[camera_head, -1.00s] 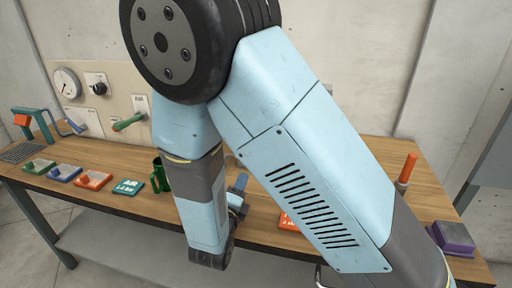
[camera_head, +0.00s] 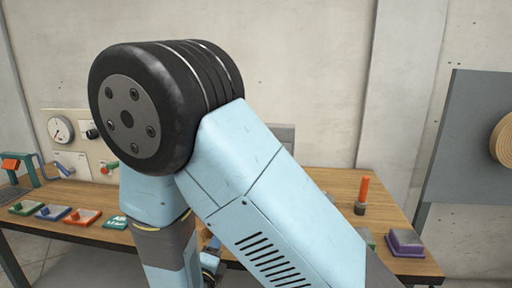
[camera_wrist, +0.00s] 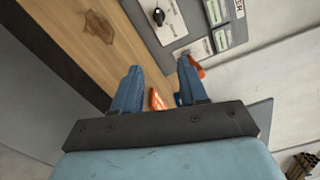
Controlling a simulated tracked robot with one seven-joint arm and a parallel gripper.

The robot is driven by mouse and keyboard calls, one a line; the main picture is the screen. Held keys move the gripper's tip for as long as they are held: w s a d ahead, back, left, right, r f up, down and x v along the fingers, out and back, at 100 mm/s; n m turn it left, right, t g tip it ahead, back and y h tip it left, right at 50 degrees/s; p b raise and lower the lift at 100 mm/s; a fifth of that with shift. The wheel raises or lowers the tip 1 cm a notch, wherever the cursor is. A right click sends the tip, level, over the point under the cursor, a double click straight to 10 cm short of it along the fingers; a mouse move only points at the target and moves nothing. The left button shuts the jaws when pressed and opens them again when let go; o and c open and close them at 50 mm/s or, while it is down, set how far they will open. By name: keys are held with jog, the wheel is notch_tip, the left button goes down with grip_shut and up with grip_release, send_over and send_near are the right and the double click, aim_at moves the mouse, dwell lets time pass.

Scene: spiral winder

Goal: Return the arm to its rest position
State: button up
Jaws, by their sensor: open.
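My arm, light blue with a black joint, fills the middle of the head view and hides much of the bench behind it. My gripper shows in the wrist view (camera_wrist: 155,95), with its two blue fingers apart and nothing between them. The wooden bench top (camera_wrist: 70,30) lies beyond the fingers. An orange part (camera_wrist: 157,99) shows in the gap between the fingers, farther off. Another orange part (camera_wrist: 196,68) is beside the right finger; I cannot tell whether they touch.
A bench (camera_head: 330,185) runs along the wall. On it are an orange-handled post (camera_head: 362,195), a purple block (camera_head: 404,243) and several coloured blocks at left, including a red one (camera_head: 83,217). A gauge (camera_head: 60,129) is on the wall panel. A grey panel (camera_head: 470,140) stands at right.

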jog(key=w+d+r+m+g+h, duration=0.1)
jog(key=d+r+m+g+h, duration=0.35)
jog(key=d+m, duration=0.6)
jog(key=d+r+m+g+h, duration=0.45)
jog(key=d+m, duration=0.45)
jog(key=d, duration=0.3)
jog(key=s+d+r+m+g+y, duration=0.45)
jog(key=s+d+m+g, duration=0.2)
jog(key=d+m, duration=0.5)
jog(key=s+r+m+t+y, duration=0.3)
jog(key=s+r+m+y, duration=0.4)
jog(key=m, duration=1.1)
jog(key=v, duration=0.4)
jog(key=shift+d, duration=0.25)
